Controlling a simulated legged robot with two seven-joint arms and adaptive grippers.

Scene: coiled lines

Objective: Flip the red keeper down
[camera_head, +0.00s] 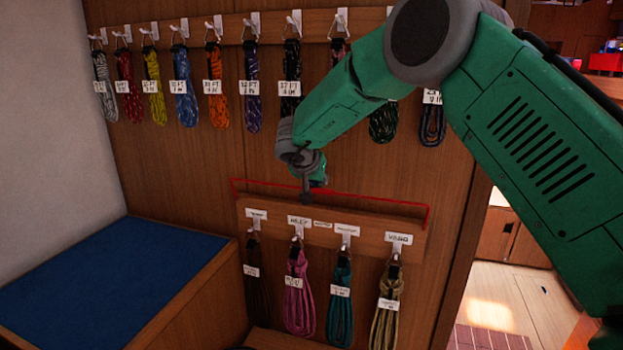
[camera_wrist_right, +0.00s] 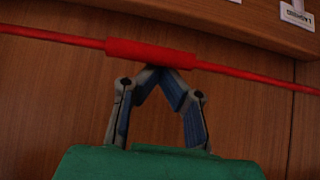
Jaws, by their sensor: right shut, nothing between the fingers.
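The red keeper (camera_head: 380,198) is a thin red bar with short side arms. It stands raised along the top of the lower hook board (camera_head: 368,221). In the right wrist view its thicker red sleeve (camera_wrist_right: 150,52) crosses above my fingertips. My right gripper (camera_head: 307,196) is at the bar, left of its middle. In the wrist view the right gripper (camera_wrist_right: 165,72) is shut and empty, with its fingertips meeting right at the sleeve's lower edge; I cannot tell whether they touch it. My left gripper is out of view.
Coiled lines hang on the lower board, including a pink coil (camera_head: 299,300) and a teal coil (camera_head: 340,305). An upper row of coils (camera_head: 216,95) hangs above. A blue-topped bench (camera_head: 100,280) stands at left. My right arm covers the upper right.

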